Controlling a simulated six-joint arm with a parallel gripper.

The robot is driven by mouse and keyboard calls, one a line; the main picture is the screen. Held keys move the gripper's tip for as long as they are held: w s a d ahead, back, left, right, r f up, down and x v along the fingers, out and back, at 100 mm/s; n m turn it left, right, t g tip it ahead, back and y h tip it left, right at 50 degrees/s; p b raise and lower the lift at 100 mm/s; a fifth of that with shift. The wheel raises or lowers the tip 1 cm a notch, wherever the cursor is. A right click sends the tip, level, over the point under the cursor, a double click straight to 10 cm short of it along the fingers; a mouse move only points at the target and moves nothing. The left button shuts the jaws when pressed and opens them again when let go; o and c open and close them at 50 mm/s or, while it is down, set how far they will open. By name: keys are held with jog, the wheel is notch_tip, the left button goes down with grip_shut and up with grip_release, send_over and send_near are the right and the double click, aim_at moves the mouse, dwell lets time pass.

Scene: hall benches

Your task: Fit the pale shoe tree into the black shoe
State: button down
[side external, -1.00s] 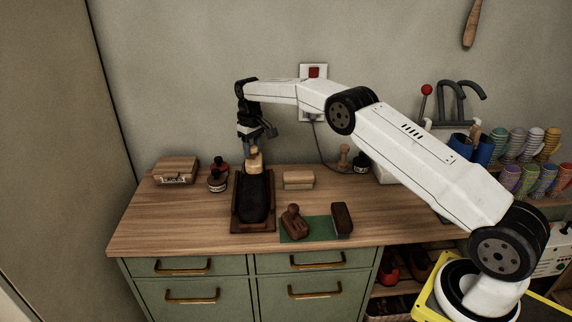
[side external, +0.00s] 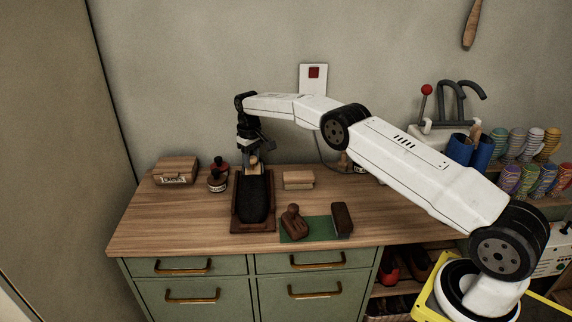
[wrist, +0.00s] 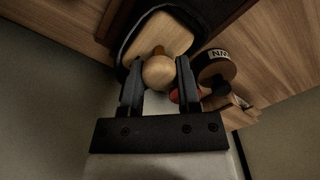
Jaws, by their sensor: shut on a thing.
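The black shoe (side external: 256,203) lies on a dark wooden tray (side external: 252,228) on the bench, its opening toward the wall. My gripper (side external: 252,157) is shut on the round knob of the pale shoe tree (side external: 256,169), at the shoe's heel end. In the wrist view my gripper (wrist: 158,78) has one finger on each side of the knob (wrist: 158,72). The pale shoe tree's wide body (wrist: 155,36) is framed by the dark rim of the shoe (wrist: 123,45). How deep it sits is hard to tell.
A pale block (side external: 298,179) lies to the right. A brown knobbed tool (side external: 294,222) and a dark brush (side external: 342,218) are on a green mat (side external: 316,229).

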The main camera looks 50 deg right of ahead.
aim_at(251, 157)
jog(key=shift+f, duration=0.1)
jog(key=shift+c, duration=1.6)
grip_release()
jog(key=shift+r, duration=3.85)
